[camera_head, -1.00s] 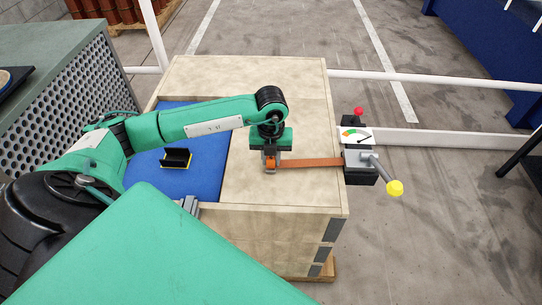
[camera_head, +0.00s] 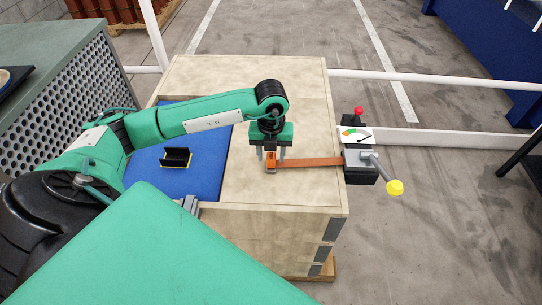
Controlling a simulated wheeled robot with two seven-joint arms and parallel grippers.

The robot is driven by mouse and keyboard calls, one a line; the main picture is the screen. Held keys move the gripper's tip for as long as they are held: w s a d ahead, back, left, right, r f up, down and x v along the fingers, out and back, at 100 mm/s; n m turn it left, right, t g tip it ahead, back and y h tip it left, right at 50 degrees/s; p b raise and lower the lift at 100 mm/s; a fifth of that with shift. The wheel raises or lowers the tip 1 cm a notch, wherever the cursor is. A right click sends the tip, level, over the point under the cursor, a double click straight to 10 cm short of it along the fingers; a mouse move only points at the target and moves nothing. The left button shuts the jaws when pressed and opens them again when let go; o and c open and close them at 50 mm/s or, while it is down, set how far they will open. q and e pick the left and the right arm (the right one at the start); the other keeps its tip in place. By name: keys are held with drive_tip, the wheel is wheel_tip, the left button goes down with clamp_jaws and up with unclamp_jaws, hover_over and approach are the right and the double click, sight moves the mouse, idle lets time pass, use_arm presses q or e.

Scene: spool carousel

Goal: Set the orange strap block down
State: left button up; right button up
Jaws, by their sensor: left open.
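The orange strap block (camera_head: 271,163) rests on the pale wooden crate top (camera_head: 285,90), close to its front part. An orange strap (camera_head: 312,162) runs flat from the block to the right, to a grey ratchet unit (camera_head: 358,158) at the crate's right edge. My left gripper (camera_head: 271,165) points down over the block. Its fingers are open, one on each side of the block and apart from it. My right gripper is not in view.
A blue mat (camera_head: 205,183) covers the crate's left part, with a black and yellow holder (camera_head: 176,158) on it. The ratchet unit has a gauge, a red knob (camera_head: 358,110) and a yellow-tipped lever (camera_head: 394,187). A perforated grey cabinet (camera_head: 75,95) stands at the left. White rails (camera_head: 430,79) run behind.

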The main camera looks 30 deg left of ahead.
sight(271, 155)
use_arm(q)
wheel_tip(271, 155, up, 11)
drive_tip(key=shift+f+b, duration=0.2)
drive_tip(key=shift+b, duration=0.1)
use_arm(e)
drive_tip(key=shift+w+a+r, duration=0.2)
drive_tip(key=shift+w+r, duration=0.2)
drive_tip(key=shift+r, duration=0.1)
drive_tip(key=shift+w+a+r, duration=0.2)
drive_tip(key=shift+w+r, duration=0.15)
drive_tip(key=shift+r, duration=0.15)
